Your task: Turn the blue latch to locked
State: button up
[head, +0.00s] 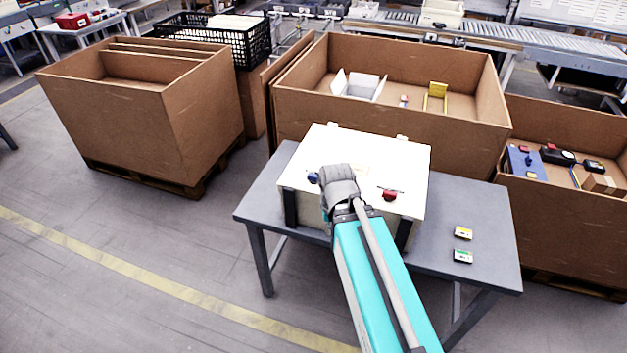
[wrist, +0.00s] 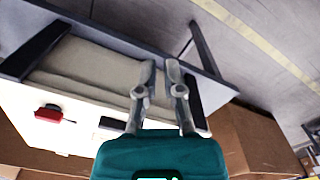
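The blue latch (head: 313,177) is small and sits on the white top of a box (head: 335,142), near its front left part. How far it is turned is too small to tell. My gripper (head: 340,180) is over the front of the box, just right of the blue latch and apart from it in the head view; its fingertips cannot be made out there. In the wrist view my gripper's two fingers (wrist: 161,68) have a narrow empty gap between their tips. The blue latch is not seen in the wrist view.
A red latch (head: 389,194) is on the box to the right of my gripper, also in the wrist view (wrist: 48,113). The box stands on a grey table (head: 468,205) with two small labelled blocks (head: 463,244) at the right. Large cardboard bins (head: 400,110) stand behind.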

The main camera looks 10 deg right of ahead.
jog(key=shift+o, duration=1.1)
jog(key=shift+w+r, duration=0.2)
jog(key=shift+w, duration=0.1)
jog(key=o, duration=0.3)
jog(key=w, duration=0.1)
jog(key=w+r+n+p, duration=0.1)
jog(key=w, duration=0.1)
jog(key=shift+r, duration=0.15)
notch_tip(320, 180, up, 9)
jog(key=n+p, duration=0.9)
jog(key=n, duration=0.2)
send_over(314, 175)
jog(key=shift+f, duration=0.3)
notch_tip(314, 175, down, 14)
jog(key=b, duration=1.3)
jog(key=shift+r+b, duration=0.25)
jog(key=shift+b, duration=0.05)
grip_shut()
